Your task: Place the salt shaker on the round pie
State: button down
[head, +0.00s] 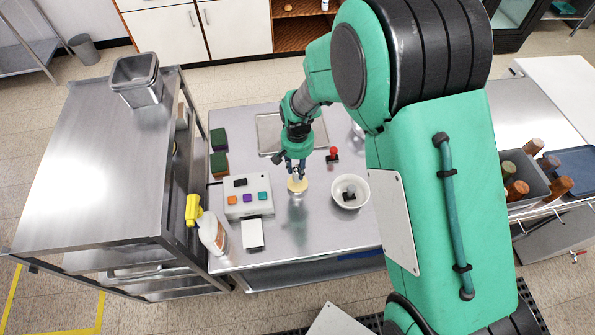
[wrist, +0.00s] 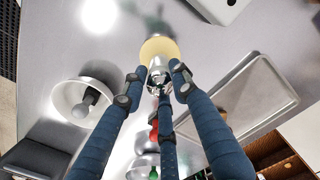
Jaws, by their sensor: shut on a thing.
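The round pie (head: 297,186) is a small pale-yellow disc on the steel table, right of the grey box; it also shows at the top of the wrist view (wrist: 158,46). My gripper (head: 297,168) is above the pie, with its fingers pointing down. In the wrist view its blue fingers (wrist: 154,84) are closed around a small shiny metal-topped thing, apparently the salt shaker (wrist: 159,73). The shaker lines up with the pie in both views. I cannot tell whether its base touches the pie. The fingers hide part of the shaker.
A white bowl (head: 350,203) with a dark thing inside stands right of the pie. A red-knobbed item (head: 332,155) is behind it. A grey box (head: 245,209) with coloured squares and a spray bottle (head: 213,232) are left. A flat tray (head: 268,132) lies behind.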

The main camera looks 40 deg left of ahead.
jog(key=shift+f, duration=1.1)
jog(key=shift+f, duration=0.15)
jog(key=c, duration=1.4)
grip_release()
jog(key=shift+o, duration=0.2)
notch_tip(320, 180, up, 12)
jog(key=shift+r, duration=0.15)
